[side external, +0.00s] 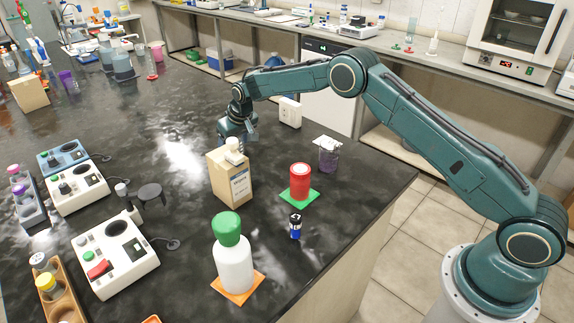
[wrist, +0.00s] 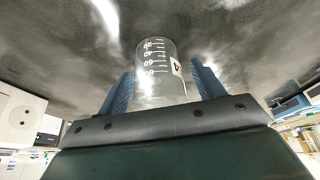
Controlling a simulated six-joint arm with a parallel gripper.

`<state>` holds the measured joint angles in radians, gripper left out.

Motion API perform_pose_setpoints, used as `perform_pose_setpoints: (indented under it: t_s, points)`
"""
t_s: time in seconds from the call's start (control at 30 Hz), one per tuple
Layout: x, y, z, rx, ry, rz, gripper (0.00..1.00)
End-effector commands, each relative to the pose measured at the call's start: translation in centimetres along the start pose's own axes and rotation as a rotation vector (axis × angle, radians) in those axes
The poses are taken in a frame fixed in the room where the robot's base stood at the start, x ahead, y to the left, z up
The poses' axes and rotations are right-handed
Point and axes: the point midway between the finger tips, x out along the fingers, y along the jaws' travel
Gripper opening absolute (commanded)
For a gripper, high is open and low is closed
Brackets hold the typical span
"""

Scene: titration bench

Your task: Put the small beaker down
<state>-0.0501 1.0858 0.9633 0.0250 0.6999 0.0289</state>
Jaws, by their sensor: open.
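The small beaker (wrist: 158,68) is clear glass with white graduation marks and a white label. In the wrist view it is between the two blue fingers of my gripper (wrist: 163,82), with dark bench top around its far end. The fingers are open, one on each side of it. In the side view my gripper (side external: 237,130) is low over the black bench, behind the cardboard box. I cannot make out the beaker there. Whether it touches the bench cannot be told for sure.
The cardboard box (side external: 229,180) stands just in front of my gripper. A red container (side external: 300,183), a jar with purple contents (side external: 328,158), a green-capped white bottle (side external: 233,262) and a small dark vial (side external: 295,226) stand nearer. White instruments (side external: 116,255) are at left.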

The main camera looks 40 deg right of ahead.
Motion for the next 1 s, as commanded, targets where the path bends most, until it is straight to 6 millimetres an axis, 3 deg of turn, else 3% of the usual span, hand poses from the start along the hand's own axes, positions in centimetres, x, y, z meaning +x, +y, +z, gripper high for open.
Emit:
perform_pose_setpoints:
  t_s: [0.27, 0.8, 1.0]
  points:
    - [-2.5, 0.0, -0.1, 0.0, 0.002, 0.0, 0.68]
    - [-9.9, 0.0, -0.1, 0.0, 0.002, 0.0, 0.68]
    - [-11.4, 0.0, 0.0, 0.0, 0.0, 0.0, 0.68]
